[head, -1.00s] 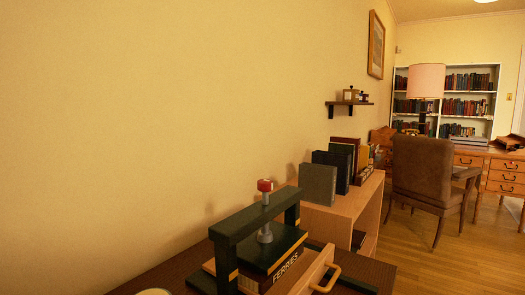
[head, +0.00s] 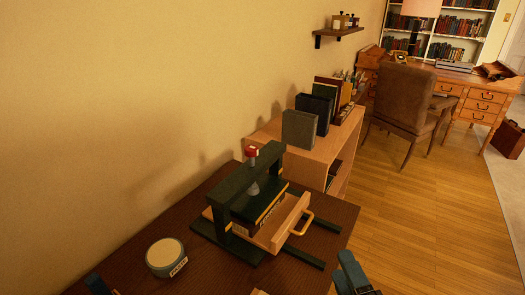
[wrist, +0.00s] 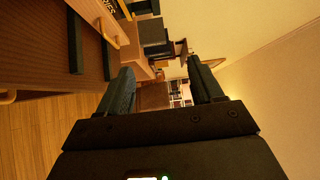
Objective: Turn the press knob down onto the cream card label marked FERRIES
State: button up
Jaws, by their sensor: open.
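The press (head: 238,187) is a dark green frame on the brown desk. Its red-topped knob (head: 251,152) sits on a grey screw above the crossbar, and a dark plate lies under it. My gripper is open and empty in the wrist view (wrist: 162,88). In the head view, part of it (head: 352,277) shows at the bottom edge, right of and nearer than the press, apart from it.
Dark rails (head: 303,255) lie at right. Behind is a low bookcase (head: 325,150) with upright books. Open wooden floor (head: 410,220) lies right.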

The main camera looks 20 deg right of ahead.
jog(key=w+a+r+m, duration=0.1)
jog(key=w+r+m, duration=0.1)
jog(key=w+m, duration=1.1)
jog(key=m, duration=0.5)
send_near(252, 153)
jog(key=shift+y, duration=0.4)
jog(key=w, duration=0.2)
jog(key=w+d, duration=0.1)
jog(key=w, duration=0.1)
jog(key=shift+d+r, duration=0.15)
jog(key=shift+w+d, duration=0.2)
jog(key=shift+w, duration=1.1)
jog(key=shift+w+d, duration=0.2)
jog(key=shift+w, duration=1.05)
jog(key=shift+w+d, duration=0.2)
jog(key=shift+w, duration=1.1)
jog(key=shift+c, duration=0.2)
jog(key=c, duration=0.9)
